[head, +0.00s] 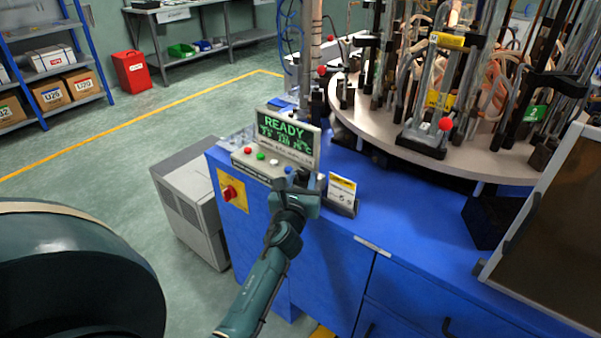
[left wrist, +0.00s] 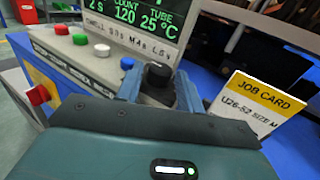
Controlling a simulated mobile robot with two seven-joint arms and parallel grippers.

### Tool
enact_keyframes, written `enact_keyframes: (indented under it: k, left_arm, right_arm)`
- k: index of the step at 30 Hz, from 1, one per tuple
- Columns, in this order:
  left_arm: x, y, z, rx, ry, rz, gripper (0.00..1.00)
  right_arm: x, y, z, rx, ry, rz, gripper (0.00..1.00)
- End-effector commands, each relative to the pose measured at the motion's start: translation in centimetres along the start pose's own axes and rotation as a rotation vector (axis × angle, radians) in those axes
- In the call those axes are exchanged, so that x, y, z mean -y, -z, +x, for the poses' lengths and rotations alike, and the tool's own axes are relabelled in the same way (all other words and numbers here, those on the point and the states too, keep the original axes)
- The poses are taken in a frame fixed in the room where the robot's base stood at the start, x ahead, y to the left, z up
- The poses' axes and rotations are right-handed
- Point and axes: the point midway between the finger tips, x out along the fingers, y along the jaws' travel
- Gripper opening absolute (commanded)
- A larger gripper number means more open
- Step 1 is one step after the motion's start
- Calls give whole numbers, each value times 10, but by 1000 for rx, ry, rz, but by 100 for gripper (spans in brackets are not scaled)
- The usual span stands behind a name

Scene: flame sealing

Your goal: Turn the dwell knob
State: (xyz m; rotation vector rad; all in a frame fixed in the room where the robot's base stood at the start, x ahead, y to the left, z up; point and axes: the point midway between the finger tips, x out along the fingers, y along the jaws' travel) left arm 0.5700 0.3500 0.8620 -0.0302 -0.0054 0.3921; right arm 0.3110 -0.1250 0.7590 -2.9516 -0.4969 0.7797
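The dwell knob is a black knob (left wrist: 158,74) on the sloped top of the grey control box (head: 258,165), below its screen (head: 286,140). The screen shows READY in the head view, and 2 s, 120 and 25 °C in the left wrist view. My left gripper (head: 297,182) is over the right end of the box and hides most of the knob in the head view. In the left wrist view its two blue fingers (left wrist: 159,88) stand on either side of the knob, with a narrow gap visible near its top. My right gripper is not in view.
Red, green and white buttons (left wrist: 80,39) lie left of the knob. A job card in a stand (head: 341,193) is close on the right. A red switch (head: 230,193) is on the cabinet front. A round table (head: 360,122) with glass tubes stands behind, right.

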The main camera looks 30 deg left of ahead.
Motion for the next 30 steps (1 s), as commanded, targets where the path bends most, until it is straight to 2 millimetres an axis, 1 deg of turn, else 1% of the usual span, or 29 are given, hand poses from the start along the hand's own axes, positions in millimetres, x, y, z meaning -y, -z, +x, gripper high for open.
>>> enact_keyframes:
  k: [15,17,27,30]
  left_arm:
    - [4,0,-1,0,-1,0,37]
    - [4,0,-1,0,-1,0,33]
    - [4,0,-1,0,-1,0,6]
    - [3,0,-1,0,1,1,6]
  right_arm:
    - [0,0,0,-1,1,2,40]
    - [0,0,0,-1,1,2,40]
    - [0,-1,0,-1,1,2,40]
    - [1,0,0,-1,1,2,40]
